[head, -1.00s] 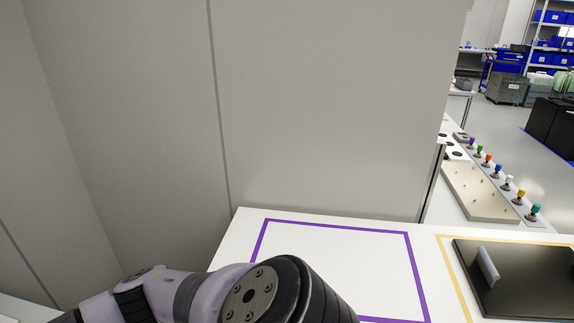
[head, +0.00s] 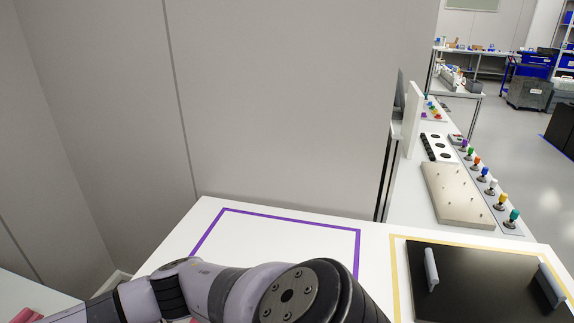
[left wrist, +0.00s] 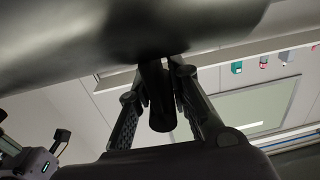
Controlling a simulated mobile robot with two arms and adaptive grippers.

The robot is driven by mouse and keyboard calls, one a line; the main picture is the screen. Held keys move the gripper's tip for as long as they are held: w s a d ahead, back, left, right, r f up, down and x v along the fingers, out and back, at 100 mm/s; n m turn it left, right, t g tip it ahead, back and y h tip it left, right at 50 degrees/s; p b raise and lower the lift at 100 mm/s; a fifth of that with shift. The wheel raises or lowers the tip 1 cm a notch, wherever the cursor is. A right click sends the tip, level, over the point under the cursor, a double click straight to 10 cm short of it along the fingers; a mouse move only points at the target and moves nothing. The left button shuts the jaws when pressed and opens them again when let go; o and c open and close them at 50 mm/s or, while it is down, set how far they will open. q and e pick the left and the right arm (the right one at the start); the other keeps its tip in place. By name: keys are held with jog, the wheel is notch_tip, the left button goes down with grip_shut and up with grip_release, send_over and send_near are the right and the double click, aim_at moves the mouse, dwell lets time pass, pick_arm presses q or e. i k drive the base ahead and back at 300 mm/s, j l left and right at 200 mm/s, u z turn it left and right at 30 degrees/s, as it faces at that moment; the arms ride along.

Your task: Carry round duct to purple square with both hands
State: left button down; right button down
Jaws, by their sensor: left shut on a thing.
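The purple square (head: 290,220) is a taped outline on the white table in the head view. My left arm covers its front part, and the visible inside is bare. In the left wrist view, a large, smooth grey curved body, apparently the round duct (left wrist: 75,35), spans the top. My left gripper (left wrist: 160,75) is just below it, its fingers closed around a short dark bar that seems to be the duct's handle (left wrist: 161,108). The duct and the left fingers do not show in the head view.
A black tray (head: 465,295) with two upright grey handles lies inside a yellow outline (head: 398,285) right of the purple square. A grey wall (head: 290,100) stands behind the table. A side bench with colored knobs (head: 483,175) is beyond. Something pink (head: 25,316) shows at lower left.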

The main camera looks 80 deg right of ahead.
aim_at(274, 255)
jog(key=i+j+z, duration=0.15)
jog(key=z, duration=0.3)
jog(key=i+j+z, duration=0.1)
jog(key=z, duration=0.3)
jog(key=i+j+z, duration=0.1)
jog(key=j+z, duration=0.2)
jog(key=z, duration=0.15)
jog(key=j+z, duration=0.25)
jog(key=z, duration=0.2)
jog(key=j+z, duration=0.25)
jog(key=z, duration=0.2)
jog(key=j+z, duration=0.15)
jog(key=z, duration=0.25)
jog(key=i+j+z, duration=0.1)
jog(key=z, duration=0.35)
jog(key=j, duration=0.1)
